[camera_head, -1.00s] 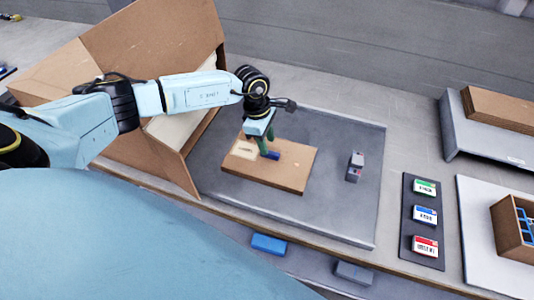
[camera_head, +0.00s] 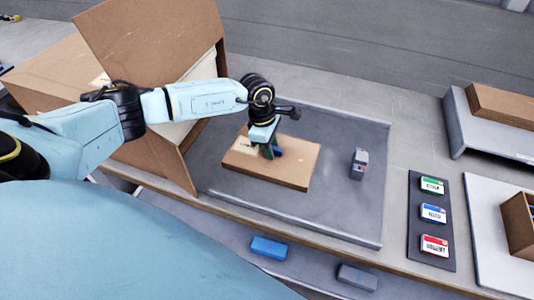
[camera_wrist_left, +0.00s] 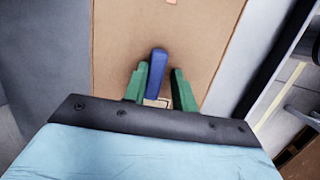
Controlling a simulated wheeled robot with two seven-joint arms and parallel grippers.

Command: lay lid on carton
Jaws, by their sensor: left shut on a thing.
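A flat brown cardboard piece (camera_head: 292,172), apparently the lid, lies over the grey mat (camera_head: 350,215). It has a pale label (camera_head: 243,146) and a visible front edge. I cannot tell whether a carton is under it. A blue upright grip (camera_head: 279,152) stands on it. My left gripper (camera_head: 270,150) points down at the cardboard, its green fingers shut on the blue grip. In the left wrist view the blue grip (camera_wrist_left: 157,72) stands between the fingers, with the cardboard (camera_wrist_left: 120,45) behind. The fingers partly hide the label. My right gripper is not in view.
A large open cardboard box (camera_head: 150,45) stands at the left, under my left arm. A small grey device (camera_head: 359,163) sits on the mat's right side. Coloured tags (camera_head: 433,214) lie on a dark strip farther right. A brown box (camera_head: 518,225) stands at the right edge.

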